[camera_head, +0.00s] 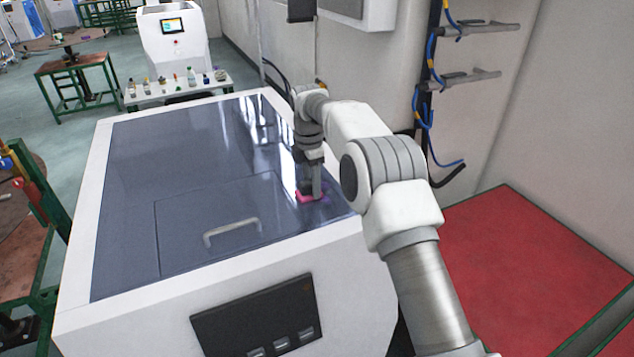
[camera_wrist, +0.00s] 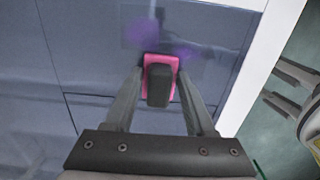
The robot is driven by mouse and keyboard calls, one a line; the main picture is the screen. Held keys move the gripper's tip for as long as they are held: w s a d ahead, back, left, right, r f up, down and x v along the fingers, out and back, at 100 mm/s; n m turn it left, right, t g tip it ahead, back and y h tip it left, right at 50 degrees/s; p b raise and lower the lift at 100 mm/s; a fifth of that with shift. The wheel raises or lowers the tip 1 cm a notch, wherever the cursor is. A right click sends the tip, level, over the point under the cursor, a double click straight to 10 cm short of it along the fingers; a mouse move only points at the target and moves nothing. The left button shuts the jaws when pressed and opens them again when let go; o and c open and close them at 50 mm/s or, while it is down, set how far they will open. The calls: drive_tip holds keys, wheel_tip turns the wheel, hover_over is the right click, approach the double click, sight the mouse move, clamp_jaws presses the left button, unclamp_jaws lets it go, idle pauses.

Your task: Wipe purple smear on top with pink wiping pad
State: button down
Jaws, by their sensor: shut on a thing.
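My gripper (camera_wrist: 158,97) is shut on the dark handle of the pink wiping pad (camera_wrist: 147,60), which also shows in the head view (camera_head: 304,197). The pad is at the right side of the machine's dark glossy top (camera_head: 150,150). It looks to be on or just above the surface; I cannot tell if it touches. The purple smear (camera_wrist: 141,32) shows as faint patches beyond the pad and to its right in the wrist view. In the head view a little purple (camera_head: 322,198) shows beside the pad; the arm and pad may hide more.
A hatch handle (camera_head: 232,232) stands up from the top, left of the pad. A white frame edge (camera_head: 290,258) borders the top. A wall with pipes and blue hoses (camera_head: 430,75) is at the right. A small table with bottles (camera_head: 175,90) stands behind.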

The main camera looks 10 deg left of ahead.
drive_tip(key=shift+w+a, duration=0.45)
drive_tip(key=shift+w, duration=0.1)
drive_tip(key=shift+w+d+f, duration=0.1)
drive_tip(key=shift+w+d, duration=0.9)
drive_tip(key=shift+d, duration=0.35)
drive_tip(key=shift+w+d, duration=1)
drive_tip(key=shift+d, duration=0.3)
drive_tip(key=shift+w+d, duration=0.2)
drive_tip(key=shift+d, duration=0.3)
drive_tip(key=shift+w, duration=0.1)
drive_tip(key=shift+r, duration=0.7)
drive_tip(key=shift+w+d+r, duration=0.15)
drive_tip(key=shift+d+r, duration=0.15)
drive_tip(key=shift+r, duration=0.45)
drive_tip(key=shift+a+r, duration=0.1)
drive_tip(key=shift+a, duration=0.15)
